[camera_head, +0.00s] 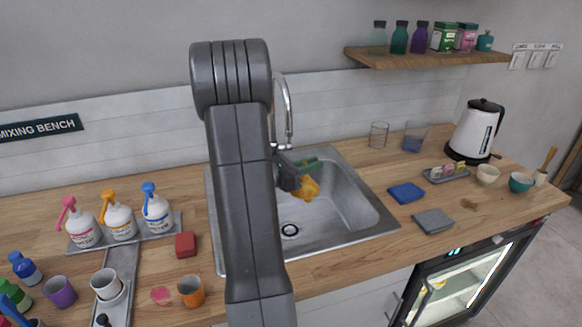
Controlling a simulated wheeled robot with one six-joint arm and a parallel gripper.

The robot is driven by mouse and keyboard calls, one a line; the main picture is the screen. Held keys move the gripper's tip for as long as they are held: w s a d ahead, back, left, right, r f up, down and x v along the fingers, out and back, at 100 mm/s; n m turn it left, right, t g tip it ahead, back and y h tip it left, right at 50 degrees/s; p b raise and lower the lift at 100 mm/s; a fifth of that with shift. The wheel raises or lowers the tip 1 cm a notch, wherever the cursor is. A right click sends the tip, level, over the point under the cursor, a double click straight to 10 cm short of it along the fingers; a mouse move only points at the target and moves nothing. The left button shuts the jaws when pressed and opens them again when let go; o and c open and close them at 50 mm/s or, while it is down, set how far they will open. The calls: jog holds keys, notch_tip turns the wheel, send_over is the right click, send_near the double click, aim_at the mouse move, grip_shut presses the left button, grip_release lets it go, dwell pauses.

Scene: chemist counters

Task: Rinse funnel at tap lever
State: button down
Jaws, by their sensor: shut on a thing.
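My gripper (292,181) is over the sink basin, below the tap, and its far end is partly hidden by my own arm. It is shut on a small yellow-orange thing (306,188), which looks like the funnel; its full shape is hard to tell. The silver tap (288,108) arches up behind my arm, its spout coming down on the right. The tap lever cannot be made out clearly. No water is visible. The steel sink (345,208) has a round drain (290,230) in its floor. A green thing (308,163) shows behind the gripper.
Pump bottles (119,220) stand on a tray at left, near a red block (185,244) and an orange cup (191,291). Right of the sink lie a blue cloth (406,193) and a grey cloth (433,221). A kettle (474,131) stands further right.

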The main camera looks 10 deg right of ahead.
jog(key=shift+s+r, duration=0.1)
dwell(0.3)
jog(key=s+d+r+p, duration=0.1)
jog(key=s+r, duration=0.3)
jog(key=shift+s+d+p, duration=0.25)
jog(key=shift+d+p, duration=0.05)
jog(key=shift+d, duration=0.1)
jog(key=shift+f, duration=0.1)
dwell(0.4)
jog(key=w+a+f+n+t+y, duration=1)
jog(key=w+a+f+y, duration=0.1)
jog(key=a, duration=0.4)
jog(key=shift+f+t+y, duration=0.3)
jog(key=shift+f+t, duration=0.1)
jog(key=shift+f, duration=0.4)
jog(key=shift+s+a, duration=0.1)
jog(key=shift+s, duration=0.05)
